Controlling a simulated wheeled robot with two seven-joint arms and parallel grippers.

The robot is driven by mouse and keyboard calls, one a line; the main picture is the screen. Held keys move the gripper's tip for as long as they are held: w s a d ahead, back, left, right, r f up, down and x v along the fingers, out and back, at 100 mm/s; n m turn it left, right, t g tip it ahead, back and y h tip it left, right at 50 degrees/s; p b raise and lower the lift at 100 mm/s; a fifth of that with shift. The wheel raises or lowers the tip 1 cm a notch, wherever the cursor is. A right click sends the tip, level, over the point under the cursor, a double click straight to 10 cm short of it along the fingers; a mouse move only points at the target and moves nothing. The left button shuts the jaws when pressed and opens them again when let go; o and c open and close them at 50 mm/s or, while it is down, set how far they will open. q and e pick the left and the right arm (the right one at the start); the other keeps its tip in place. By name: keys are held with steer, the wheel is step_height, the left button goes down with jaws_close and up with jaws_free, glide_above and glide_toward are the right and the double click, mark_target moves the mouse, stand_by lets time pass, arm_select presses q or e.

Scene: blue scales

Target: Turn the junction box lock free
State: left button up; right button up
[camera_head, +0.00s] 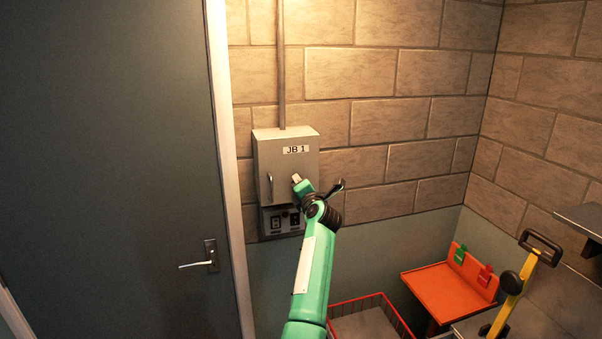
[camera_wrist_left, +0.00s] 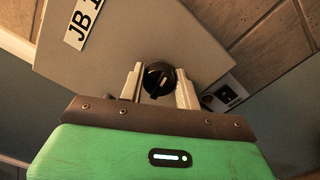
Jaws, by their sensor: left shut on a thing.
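The junction box (camera_head: 286,165) is a grey metal cabinet labelled JB 1, fixed to the brick wall right of the door. My left gripper (camera_head: 299,181) reaches the right side of the box front. In the wrist view its two pale fingers (camera_wrist_left: 158,88) stand on both sides of the knob, shut on it. In the head view my gripper and arm hide the knob. The box door is closed. My right gripper is in neither view.
A small switch panel (camera_head: 282,219) sits under the box, with a vertical handle (camera_head: 270,187) on the box's left side. A dark door (camera_head: 110,170) stands at left. A red wire basket (camera_head: 405,326), an orange stand (camera_head: 447,291) and a yellow-handled tool (camera_head: 517,285) are at lower right.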

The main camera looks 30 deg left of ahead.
arm_select(q)
steer(key=shift+m+p, duration=1.3)
steer(key=shift+p, duration=0.3)
steer(key=o, duration=1)
steer(key=shift+f, duration=0.1)
steer(key=shift+c, duration=0.2)
